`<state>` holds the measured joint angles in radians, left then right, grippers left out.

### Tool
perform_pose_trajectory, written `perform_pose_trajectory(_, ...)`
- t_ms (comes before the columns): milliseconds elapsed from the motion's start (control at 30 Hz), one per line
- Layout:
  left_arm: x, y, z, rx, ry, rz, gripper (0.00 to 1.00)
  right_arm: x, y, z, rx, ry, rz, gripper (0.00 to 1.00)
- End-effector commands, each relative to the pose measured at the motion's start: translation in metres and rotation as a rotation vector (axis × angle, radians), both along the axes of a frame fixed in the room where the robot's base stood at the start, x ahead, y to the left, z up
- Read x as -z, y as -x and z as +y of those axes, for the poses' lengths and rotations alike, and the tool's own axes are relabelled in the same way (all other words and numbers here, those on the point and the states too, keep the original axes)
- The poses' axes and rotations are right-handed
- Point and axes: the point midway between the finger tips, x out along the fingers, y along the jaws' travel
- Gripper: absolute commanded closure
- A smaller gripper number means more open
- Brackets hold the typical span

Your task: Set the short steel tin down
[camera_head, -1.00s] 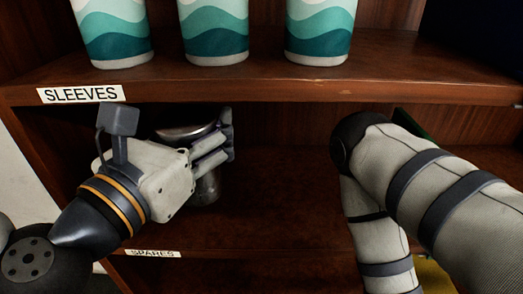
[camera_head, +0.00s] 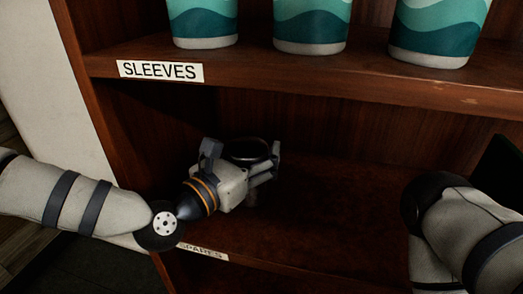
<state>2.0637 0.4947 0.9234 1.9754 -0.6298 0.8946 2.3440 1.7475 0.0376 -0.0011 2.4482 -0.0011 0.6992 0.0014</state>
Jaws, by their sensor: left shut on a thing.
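My left gripper (camera_head: 266,170) is inside the lower shelf bay, shut on the short steel tin (camera_head: 249,150). Only the tin's dark round top and rim show above the gripper; its body is mostly hidden behind the hand. The tin looks about upright, low over the shelf board (camera_head: 330,215). I cannot tell whether its base touches the board. My right arm comes in at the right edge, and its gripper is out of view.
Several teal-waved cups (camera_head: 310,22) stand on the upper shelf, above the SLEEVES label (camera_head: 160,71). A SPARES label (camera_head: 203,252) is on the lower shelf's front edge. The lower board right of my left gripper is bare.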

Motion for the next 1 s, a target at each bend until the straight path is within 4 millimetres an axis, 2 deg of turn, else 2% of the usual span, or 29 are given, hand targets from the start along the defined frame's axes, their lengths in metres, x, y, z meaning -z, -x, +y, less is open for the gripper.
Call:
perform_pose_trajectory(100, -0.002, 0.0, 0.0, 0.0, 0.001, -0.003, 0.88, 0.0, 0.0, 0.0, 0.0, 0.0, -0.002, 0.6)
perform_pose_trajectory(333, 0.006, 0.0, 0.0, -0.001, 0.002, 0.001, 0.88, 0.005, 0.005, 0.0, -0.001, 0.0, 0.017, 0.6)
perform_pose_trajectory(367, 0.006, 0.0, 0.0, -0.001, 0.001, 0.001, 0.48, 0.005, 0.005, 0.0, -0.001, 0.0, 0.016, 0.6)
perform_pose_trajectory(467, 0.004, 0.0, 0.0, -0.001, 0.001, -0.002, 0.26, 0.004, 0.004, 0.0, -0.001, 0.0, 0.014, 0.6)
perform_pose_trajectory(767, 0.004, 0.0, 0.0, 0.0, 0.001, -0.002, 0.25, 0.004, 0.004, 0.0, -0.001, 0.0, 0.012, 0.6)
perform_pose_trajectory(867, -0.007, 0.001, 0.0, 0.0, -0.001, -0.008, 0.25, -0.002, -0.002, 0.0, -0.001, 0.0, -0.007, 0.6)
perform_pose_trajectory(1000, -0.002, 0.019, 0.018, -0.002, 0.001, 0.002, 0.25, -0.001, -0.001, 0.0, 0.0, 0.0, -0.003, 0.6)
